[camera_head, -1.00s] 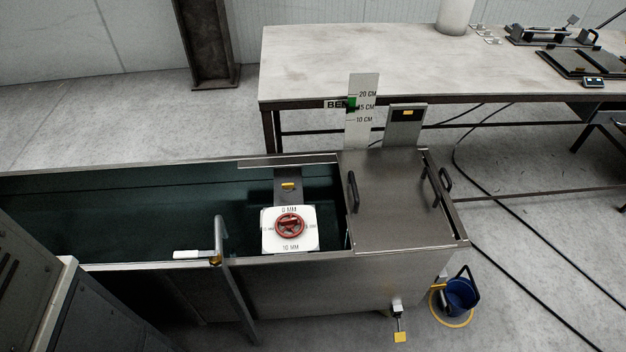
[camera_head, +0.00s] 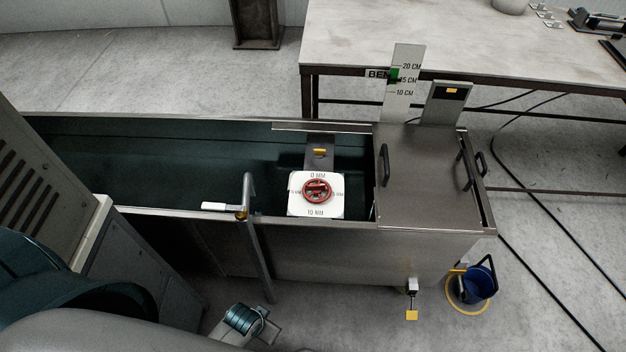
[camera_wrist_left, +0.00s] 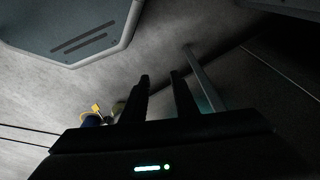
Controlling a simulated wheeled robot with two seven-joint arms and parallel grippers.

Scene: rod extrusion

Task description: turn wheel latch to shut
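A red wheel (camera_head: 317,190) sits on a white square plate (camera_head: 297,208) marked 0 MM at its far edge and 10 MM at its near edge. The plate is in the open trough of a long metal tank (camera_head: 330,255), left of its closed lid. A small yellow piece (camera_head: 320,152) shows just behind the plate. My left gripper (camera_wrist_left: 160,77) shows in its wrist view with two dark fingers apart and nothing between them. It is away from the wheel, which that view does not show. My right gripper is in neither view.
A metal lid (camera_head: 425,185) with black handles covers the tank's right end. An upright bent pipe (camera_head: 246,195) stands at the tank's front edge. A blue bucket (camera_head: 480,282) is on the floor at the right. A workbench (camera_head: 450,40) stands behind. A grey vented cabinet (camera_head: 45,160) is at the left.

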